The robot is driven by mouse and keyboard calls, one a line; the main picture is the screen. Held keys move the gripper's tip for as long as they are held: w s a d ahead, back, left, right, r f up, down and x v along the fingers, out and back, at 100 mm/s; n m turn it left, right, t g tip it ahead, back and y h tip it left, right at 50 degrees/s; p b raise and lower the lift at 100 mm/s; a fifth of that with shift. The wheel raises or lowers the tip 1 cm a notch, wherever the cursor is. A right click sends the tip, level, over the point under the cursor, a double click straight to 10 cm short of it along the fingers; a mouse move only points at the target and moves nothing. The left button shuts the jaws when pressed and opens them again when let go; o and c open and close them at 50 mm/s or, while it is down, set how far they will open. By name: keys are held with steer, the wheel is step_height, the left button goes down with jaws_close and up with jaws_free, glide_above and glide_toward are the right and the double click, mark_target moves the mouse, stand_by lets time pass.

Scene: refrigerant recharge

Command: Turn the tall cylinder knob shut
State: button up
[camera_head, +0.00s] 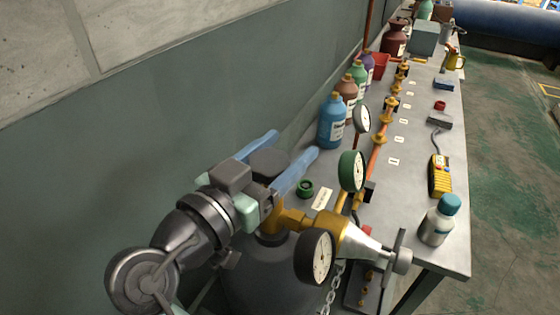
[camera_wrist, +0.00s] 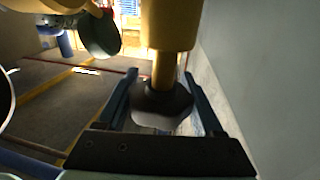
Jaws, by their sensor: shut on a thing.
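The tall cylinder (camera_head: 265,285) is a dark grey tank at the bottom of the head view, with a brass valve (camera_head: 290,218) on top. Its dark knob (camera_head: 270,163) sits between the two blue fingers of my gripper (camera_head: 294,144). In the wrist view, the dark, rounded knob (camera_wrist: 162,108) is on a brass stem (camera_wrist: 162,70) below a wider brass body (camera_wrist: 168,25). My gripper (camera_wrist: 160,76) has one finger on each side of the knob and is shut on it. The fingertips reach past the knob. The inner contact faces are partly hidden.
A brass regulator with gauges (camera_head: 315,257) is close to the valve. A wall (camera_head: 150,150) stands close on the left.

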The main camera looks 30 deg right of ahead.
steer(key=shift+m+g, duration=0.3)
steer(key=o, duration=1.4)
steer(key=shift+s, duration=0.1)
steer(key=b+v, duration=0.1)
steer(key=v, duration=0.5)
steer(key=b+v, duration=0.1)
steer(key=v, duration=0.6)
steer(key=shift+f, duration=0.2)
